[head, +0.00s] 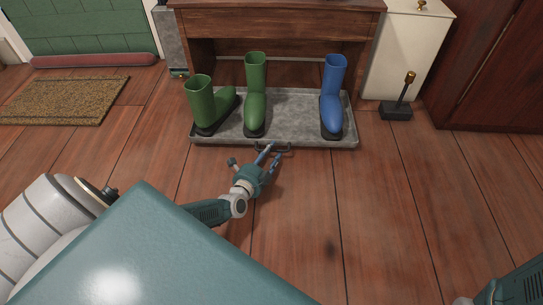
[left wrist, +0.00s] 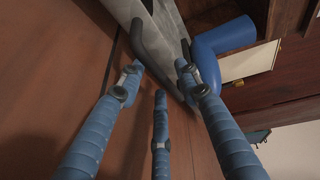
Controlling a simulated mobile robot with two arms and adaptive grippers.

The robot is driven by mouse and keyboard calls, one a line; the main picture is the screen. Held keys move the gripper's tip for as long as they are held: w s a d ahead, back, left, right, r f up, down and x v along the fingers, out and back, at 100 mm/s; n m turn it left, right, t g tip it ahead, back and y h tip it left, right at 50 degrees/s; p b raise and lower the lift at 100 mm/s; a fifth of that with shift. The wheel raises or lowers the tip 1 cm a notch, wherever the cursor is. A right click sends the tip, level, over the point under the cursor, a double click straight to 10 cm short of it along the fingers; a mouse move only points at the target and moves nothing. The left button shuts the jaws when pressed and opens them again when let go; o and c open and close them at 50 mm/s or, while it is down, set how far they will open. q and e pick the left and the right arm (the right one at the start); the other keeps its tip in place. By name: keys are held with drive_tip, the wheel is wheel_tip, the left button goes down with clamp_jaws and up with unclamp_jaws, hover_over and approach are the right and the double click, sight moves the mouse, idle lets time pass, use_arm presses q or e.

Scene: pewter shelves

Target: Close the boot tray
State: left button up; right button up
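The grey metal boot tray (head: 290,103) is pulled out on the floor in front of the wooden bench (head: 270,50). My left gripper (head: 267,152) is at the handle. In the left wrist view the blue fingers (left wrist: 160,78) are spread, with the handle (left wrist: 150,50) just beyond and between their tips; I cannot tell whether they touch it. My right gripper is out of view; only part of that arm shows at lower right.
A doormat (head: 62,100) lies at the left. A black stand with a brass-topped rod (head: 396,110) is right of the tray, before a cream cabinet (head: 408,50). A dark red cabinet (head: 490,70) stands farther right. The plank floor in front of the tray is clear.

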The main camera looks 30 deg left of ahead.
use_arm(q)
drive_tip(key=shift+w+a+f, duration=0.1)
drive_tip(key=shift+w, duration=0.35)
drive_tip(key=shift+c, duration=0.3)
clamp_jaws()
drive_tip(key=shift+w, duration=0.1)
